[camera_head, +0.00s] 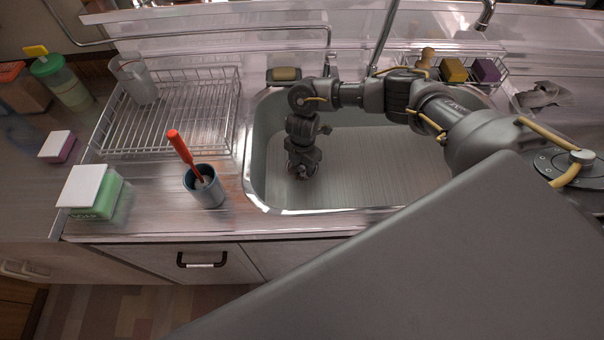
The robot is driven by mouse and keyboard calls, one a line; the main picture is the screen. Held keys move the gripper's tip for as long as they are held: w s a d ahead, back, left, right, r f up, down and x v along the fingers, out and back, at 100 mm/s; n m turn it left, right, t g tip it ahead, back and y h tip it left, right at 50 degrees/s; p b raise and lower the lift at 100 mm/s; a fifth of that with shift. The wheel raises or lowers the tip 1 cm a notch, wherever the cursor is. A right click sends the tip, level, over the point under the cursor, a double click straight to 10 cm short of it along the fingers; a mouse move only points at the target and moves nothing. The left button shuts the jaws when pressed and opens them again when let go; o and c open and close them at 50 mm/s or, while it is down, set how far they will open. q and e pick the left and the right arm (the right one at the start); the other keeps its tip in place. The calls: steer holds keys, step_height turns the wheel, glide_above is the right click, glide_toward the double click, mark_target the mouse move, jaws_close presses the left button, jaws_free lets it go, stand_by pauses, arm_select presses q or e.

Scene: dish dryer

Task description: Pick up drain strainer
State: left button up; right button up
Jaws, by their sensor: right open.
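My right arm reaches in from the right, over the sink (385,150). My right gripper (299,172) points down into the left part of the basin, close to its left wall. The gripper is open, but its fingers are small and dark here. I cannot make out the drain strainer; the spot under the gripper is hidden by the gripper and wrist. I cannot tell whether the fingertips touch anything. My left gripper is not in view.
Left of the sink stand a grey cup (207,191) with a red-handled utensil (181,147), a wire dish rack (165,122) and a green-and-white box (92,192). A sponge holder (285,75) and a wire basket (448,72) sit behind. The basin floor's middle is clear.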

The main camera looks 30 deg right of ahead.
steer(key=shift+f, duration=0.2)
jaws_close()
steer(key=shift+r, duration=0.1)
